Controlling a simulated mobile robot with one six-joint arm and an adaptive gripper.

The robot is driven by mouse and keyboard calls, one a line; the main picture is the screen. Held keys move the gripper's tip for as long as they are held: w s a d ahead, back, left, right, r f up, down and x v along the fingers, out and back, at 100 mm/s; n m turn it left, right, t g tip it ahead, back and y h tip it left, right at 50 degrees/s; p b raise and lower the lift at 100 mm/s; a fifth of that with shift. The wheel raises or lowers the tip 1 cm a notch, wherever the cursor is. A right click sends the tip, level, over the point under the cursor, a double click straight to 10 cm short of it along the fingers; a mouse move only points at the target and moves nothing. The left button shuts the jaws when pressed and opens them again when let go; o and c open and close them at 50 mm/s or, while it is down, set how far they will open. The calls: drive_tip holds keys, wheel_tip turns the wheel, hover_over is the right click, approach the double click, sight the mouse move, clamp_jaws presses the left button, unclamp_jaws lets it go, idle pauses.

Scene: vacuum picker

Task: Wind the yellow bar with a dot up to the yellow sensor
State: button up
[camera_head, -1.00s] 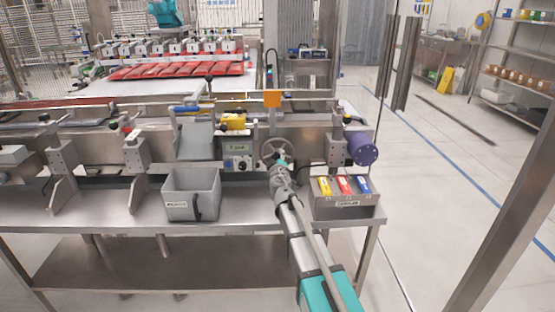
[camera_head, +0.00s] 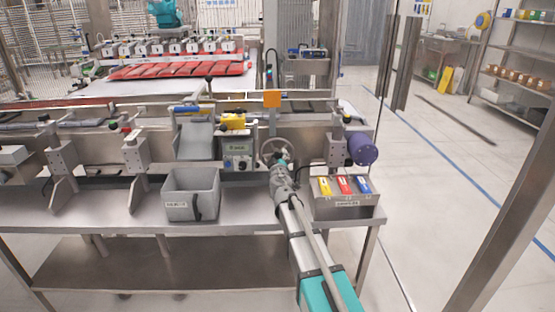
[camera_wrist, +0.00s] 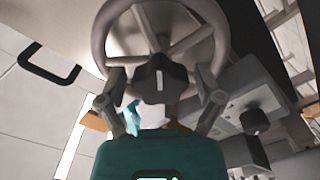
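A grey spoked handwheel (camera_head: 274,148) is on the front of the machine, right of a small control box (camera_head: 237,148). The wrist view shows the wheel (camera_wrist: 160,35) close up, with a dark knob (camera_wrist: 162,80) in front of its spokes. My gripper (camera_wrist: 161,82) is at the wheel, its two fingers apart on either side of the knob, with gaps visible; contact with the rim is unclear. A yellow block (camera_head: 232,121) sits above the control box; I cannot tell whether it is the sensor. The dotted yellow bar cannot be made out.
A grey bin (camera_head: 178,207) stands on the bench left of my arm. A tray (camera_head: 343,199) with yellow, red and blue items is to its right. A purple cylinder (camera_head: 362,149) sticks out at the machine's right end.

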drive_tip(key=shift+s, duration=0.1)
idle(0.3)
drive_tip(key=s, duration=1.2)
drive_tip(key=shift+a, duration=0.25)
drive_tip(key=shift+s, duration=0.1)
